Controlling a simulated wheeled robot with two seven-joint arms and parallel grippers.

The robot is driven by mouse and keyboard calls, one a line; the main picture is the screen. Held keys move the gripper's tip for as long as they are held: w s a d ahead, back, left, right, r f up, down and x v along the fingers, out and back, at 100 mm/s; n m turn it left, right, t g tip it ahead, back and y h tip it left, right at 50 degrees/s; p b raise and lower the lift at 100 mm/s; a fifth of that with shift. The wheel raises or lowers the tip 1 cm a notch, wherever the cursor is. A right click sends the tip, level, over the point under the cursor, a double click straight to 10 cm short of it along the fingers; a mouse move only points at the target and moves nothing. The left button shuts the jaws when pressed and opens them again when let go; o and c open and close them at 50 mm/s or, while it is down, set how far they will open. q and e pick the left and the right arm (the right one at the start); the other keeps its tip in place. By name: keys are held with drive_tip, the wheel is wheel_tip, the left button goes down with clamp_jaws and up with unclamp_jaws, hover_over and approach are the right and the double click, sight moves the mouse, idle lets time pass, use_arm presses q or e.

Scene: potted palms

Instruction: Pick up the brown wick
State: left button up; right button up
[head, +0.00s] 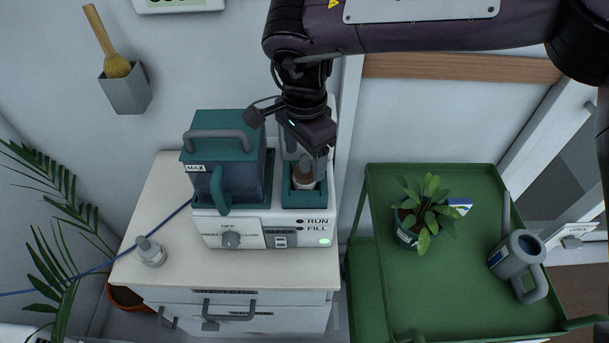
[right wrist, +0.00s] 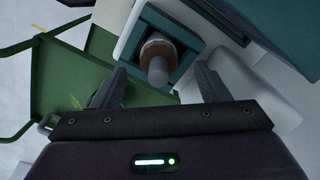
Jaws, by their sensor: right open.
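The brown wick (head: 303,173) stands in the teal square slot at the right of the white machine (head: 235,222). It has a brown body, a pale lower part and a grey top. In the right wrist view the wick (right wrist: 154,47) shows in its teal-rimmed recess, with the grey knob toward my fingers. My right gripper (head: 307,158) points down at the slot. In the right wrist view its two fingers (right wrist: 162,80) are spread, one to each side of the knob, with a gap visible. I cannot tell the exact height of the fingertips. My left gripper is not in view.
A teal-lidded water tank (head: 228,178) with a grey handle sits close left of the slot. A green cart (head: 460,285) at right carries a potted plant (head: 425,213) and a grey watering can (head: 516,255).

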sight(305, 174)
drive_tip(key=shift+f, duration=1.4)
drive_tip(key=c, duration=1.1)
drive_tip(key=shift+r, duration=0.1)
